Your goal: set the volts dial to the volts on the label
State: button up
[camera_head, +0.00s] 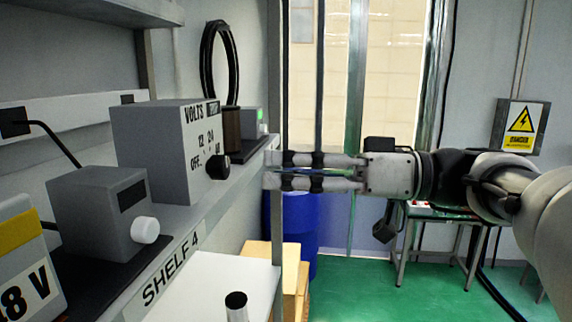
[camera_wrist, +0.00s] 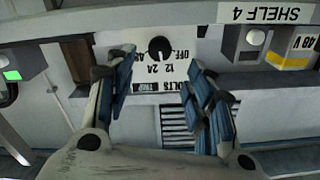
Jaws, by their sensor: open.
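The grey volts box (camera_head: 160,150) stands on the shelf, with a black dial (camera_head: 218,166) low on its front. The marks OFF, 12, 24 and a partly hidden one surround the dial. The dial also shows in the wrist view (camera_wrist: 160,48), between my fingers; I cannot tell where its pointer sits. A label (camera_wrist: 303,43) reads 48 V on a unit to the right in the wrist view; in the head view this label (camera_head: 28,297) is cut off by the left edge. My gripper (camera_head: 270,170) is open and empty, facing the dial with a gap between them.
A grey box with a white knob (camera_head: 145,230) stands beside the volts box. The shelf edge marked SHELF 4 (camera_head: 172,268) runs below. A shelf post stands near my fingers.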

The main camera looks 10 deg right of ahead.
jog(key=x, duration=0.7)
jog(key=shift+s, duration=0.15)
jog(key=shift+w+a+p, duration=0.2)
jog(key=shift+a+p, duration=0.1)
jog(key=shift+d+r+n+p, duration=0.15)
jog(key=shift+n+p, duration=0.3)
jog(key=shift+n, duration=0.25)
jog(key=p, duration=0.2)
send_near(227, 163)
jog(key=v, duration=0.9)
jog(key=shift+s+d+p, duration=0.15)
jog(key=shift+p, duration=0.65)
